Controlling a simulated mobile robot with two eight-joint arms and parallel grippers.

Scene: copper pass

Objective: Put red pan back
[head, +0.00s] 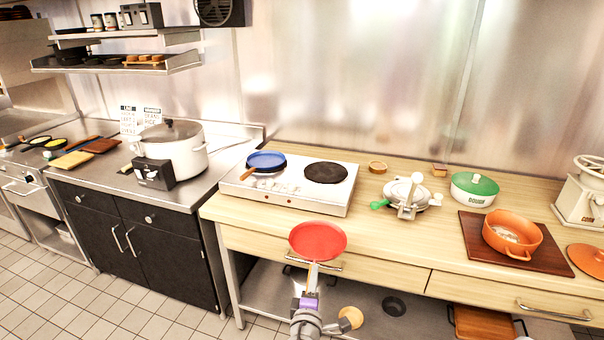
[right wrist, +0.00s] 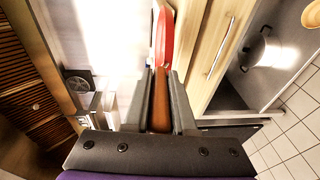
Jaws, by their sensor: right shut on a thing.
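The red pan (head: 318,240) is held up in front of the wooden counter's front edge, below the white two-burner hotplate (head: 303,204). My right gripper (head: 310,290) is shut on its handle. In the right wrist view the brown handle (right wrist: 160,105) lies between the two fingers of the gripper (right wrist: 160,100), with part of the red pan (right wrist: 163,38) beyond. A blue pan (head: 266,161) sits on the left burner. The right burner (head: 326,173) is dark and bare. My left gripper is not in view.
A white waffle-iron-like device (head: 405,192) with a green handle stands right of the hotplate. An orange pot (head: 512,232) sits on a brown board (head: 475,240). A large steel pot (head: 172,150) stands left. A lower shelf (head: 262,293) runs under the counter.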

